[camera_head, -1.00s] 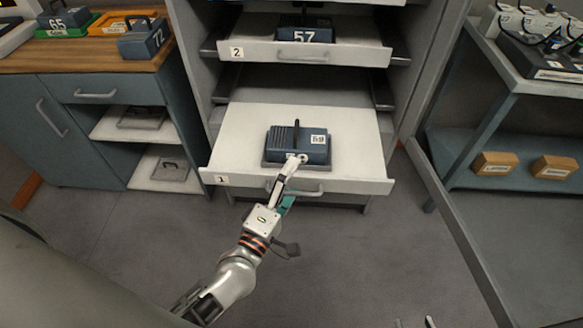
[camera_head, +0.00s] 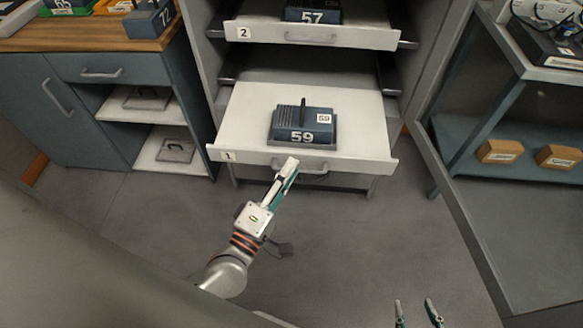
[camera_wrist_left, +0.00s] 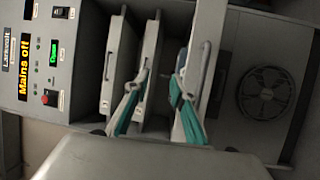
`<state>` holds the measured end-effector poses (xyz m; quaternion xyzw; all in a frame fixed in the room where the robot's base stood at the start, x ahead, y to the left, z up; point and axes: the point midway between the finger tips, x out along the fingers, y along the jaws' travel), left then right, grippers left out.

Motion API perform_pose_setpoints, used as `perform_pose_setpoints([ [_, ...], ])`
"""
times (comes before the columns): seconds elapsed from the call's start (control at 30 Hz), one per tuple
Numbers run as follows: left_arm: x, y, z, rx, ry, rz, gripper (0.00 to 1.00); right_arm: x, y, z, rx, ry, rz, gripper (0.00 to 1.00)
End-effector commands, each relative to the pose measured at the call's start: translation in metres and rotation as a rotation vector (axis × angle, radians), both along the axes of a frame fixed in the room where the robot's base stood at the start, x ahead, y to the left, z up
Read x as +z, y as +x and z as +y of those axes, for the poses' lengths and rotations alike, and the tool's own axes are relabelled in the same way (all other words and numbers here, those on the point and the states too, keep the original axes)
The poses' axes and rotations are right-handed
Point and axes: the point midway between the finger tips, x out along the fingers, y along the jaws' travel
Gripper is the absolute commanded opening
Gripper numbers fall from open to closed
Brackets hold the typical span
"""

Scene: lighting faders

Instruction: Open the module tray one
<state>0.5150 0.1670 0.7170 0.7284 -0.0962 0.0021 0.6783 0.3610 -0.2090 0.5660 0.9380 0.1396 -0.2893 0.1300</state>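Module tray one (camera_head: 235,135), a pale tray labelled 1, stands pulled out from the grey cabinet. A dark blue module marked 59 (camera_head: 300,125) sits on it. Its grey bar handle (camera_head: 318,172) is on the front panel, partly covered by my left gripper (camera_head: 288,165). In the left wrist view the fingers of my left gripper (camera_wrist_left: 158,103) are spread apart, with nothing seen between them. The right-hand finger is close to a tray handle (camera_wrist_left: 203,68); contact cannot be told. My right gripper (camera_head: 417,312) is open and empty at the bottom edge.
Tray two (camera_head: 350,37) with module 57 (camera_head: 313,14) is above. A blue side cabinet (camera_head: 110,90) stands left, and a rack with brown boxes (camera_head: 500,151) stands right. The floor before the cabinet (camera_head: 350,240) is clear.

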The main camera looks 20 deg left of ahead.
Motion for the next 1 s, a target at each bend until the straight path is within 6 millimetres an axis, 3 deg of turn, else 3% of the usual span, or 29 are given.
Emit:
perform_pose_setpoints([
  [0.6, -0.014, -0.039, 0.005, -0.001, 0.000, 0.012, 0.26, -0.010, -0.005, 0.000, 0.000, -0.001, 0.016, 0.40],
  [1.0, -0.013, -0.042, 0.005, -0.001, -0.001, 0.011, 0.26, -0.010, -0.005, 0.000, 0.000, 0.000, 0.016, 0.40],
])
